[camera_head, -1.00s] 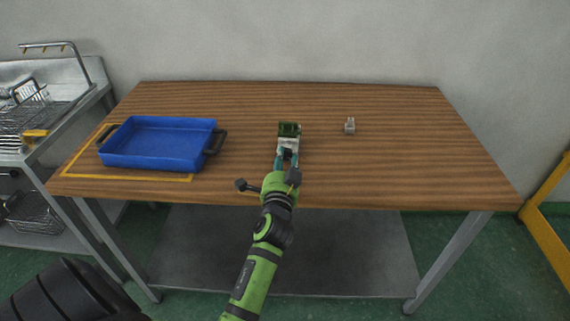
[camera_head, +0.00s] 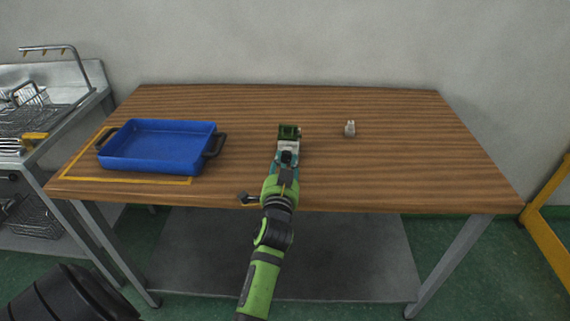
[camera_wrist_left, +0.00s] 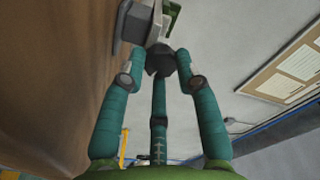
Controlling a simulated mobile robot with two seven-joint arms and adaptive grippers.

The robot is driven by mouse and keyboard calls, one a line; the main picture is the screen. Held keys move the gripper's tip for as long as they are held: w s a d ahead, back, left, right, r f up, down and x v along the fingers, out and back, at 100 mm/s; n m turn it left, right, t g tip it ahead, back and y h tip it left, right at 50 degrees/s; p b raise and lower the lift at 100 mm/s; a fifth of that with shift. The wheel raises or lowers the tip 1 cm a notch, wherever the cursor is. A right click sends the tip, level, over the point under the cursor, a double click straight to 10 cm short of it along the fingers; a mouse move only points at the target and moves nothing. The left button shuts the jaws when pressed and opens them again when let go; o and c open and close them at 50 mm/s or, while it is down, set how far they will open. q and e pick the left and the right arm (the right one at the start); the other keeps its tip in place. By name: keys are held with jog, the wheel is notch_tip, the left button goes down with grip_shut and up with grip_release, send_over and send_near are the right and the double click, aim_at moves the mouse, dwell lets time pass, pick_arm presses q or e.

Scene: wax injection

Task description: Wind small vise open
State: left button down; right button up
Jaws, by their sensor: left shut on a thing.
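The small vise (camera_head: 289,132) stands on the wooden table in front of my left arm, with a green part at its far end and a pale body nearer me. My left gripper (camera_head: 286,160) reaches it from the near side. In the left wrist view, the teal fingers (camera_wrist_left: 160,72) close around a dark knob (camera_wrist_left: 160,58) at the vise's near end. The vise (camera_wrist_left: 138,22) shows beyond it, partly cut off at the top edge. The gap between the vise jaws cannot be made out. My right gripper is not in view.
A blue tray (camera_head: 104,153) with dark handles stands on the left of the table (camera_head: 400,165), inside a yellow outline. A small pale object (camera_head: 350,129) stands right of the vise. The table's right side is clear. A metal sink unit is at far left.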

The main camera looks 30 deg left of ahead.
pick_arm(q)
jog(key=shift+f, duration=0.15)
jog(key=c, duration=0.9)
grip_release()
notch_tip(320, 180, up, 10)
